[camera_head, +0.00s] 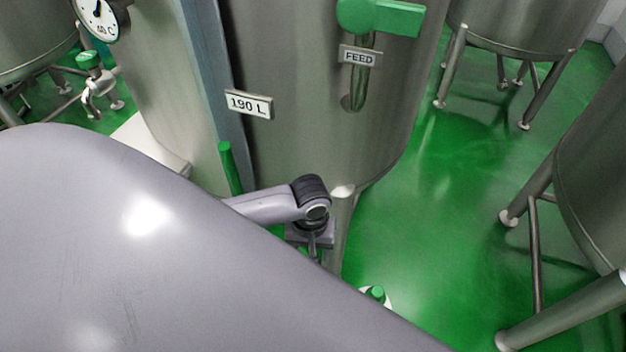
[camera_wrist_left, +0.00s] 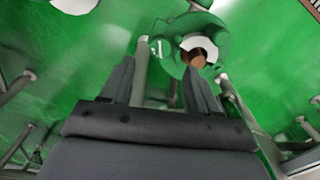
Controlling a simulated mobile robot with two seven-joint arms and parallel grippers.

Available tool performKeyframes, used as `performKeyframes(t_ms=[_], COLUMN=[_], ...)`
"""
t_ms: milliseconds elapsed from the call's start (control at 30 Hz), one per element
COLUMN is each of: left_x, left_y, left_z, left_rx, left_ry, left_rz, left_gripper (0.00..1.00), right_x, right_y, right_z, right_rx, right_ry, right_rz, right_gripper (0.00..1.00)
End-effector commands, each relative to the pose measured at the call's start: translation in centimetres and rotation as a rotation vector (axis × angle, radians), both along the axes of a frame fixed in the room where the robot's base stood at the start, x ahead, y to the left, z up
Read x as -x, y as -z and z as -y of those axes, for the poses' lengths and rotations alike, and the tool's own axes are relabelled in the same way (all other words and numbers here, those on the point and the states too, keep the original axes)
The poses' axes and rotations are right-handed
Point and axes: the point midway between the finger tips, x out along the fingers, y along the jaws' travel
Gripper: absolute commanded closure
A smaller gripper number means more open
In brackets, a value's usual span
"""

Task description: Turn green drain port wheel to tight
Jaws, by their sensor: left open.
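In the left wrist view, a round green part (camera_wrist_left: 178,30), which looks like the drain port wheel, lies just beyond my left gripper (camera_wrist_left: 160,68). A white ring and a brown centre show within it. My left gripper is open, with one finger on each side of a gap. The right finger overlaps the lower edge of the green part in the picture; I cannot tell whether they touch. In the head view, my left gripper (camera_head: 314,247) points down beside the tank's lower edge, partly hidden, and the wheel cannot be made out. My right gripper is not in view.
Other tanks on legs stand left and right. Green floor (camera_head: 450,220) is open to the right. My own grey body fills the lower left.

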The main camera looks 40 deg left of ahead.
Motion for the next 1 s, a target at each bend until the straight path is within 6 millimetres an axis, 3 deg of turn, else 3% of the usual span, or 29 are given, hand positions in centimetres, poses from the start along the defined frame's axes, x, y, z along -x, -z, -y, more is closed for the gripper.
performKeyframes(t_ms=[500, 967, 1000], left_x=[0.0, 0.0, 0.0], left_y=[6.0, 7.0, 7.0], left_z=[0.0, 0.0, 0.0], left_rx=[-0.001, 0.0, 0.0], left_ry=[-0.002, -0.001, -0.001], left_rz=[-0.003, 0.0, 0.0], left_gripper=[0.4, 0.4, 0.49], right_x=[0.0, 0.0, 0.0], right_y=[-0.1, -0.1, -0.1], right_z=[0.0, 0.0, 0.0], right_rx=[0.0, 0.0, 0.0], right_ry=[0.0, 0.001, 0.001], right_rz=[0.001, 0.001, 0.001], right_gripper=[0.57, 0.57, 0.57])
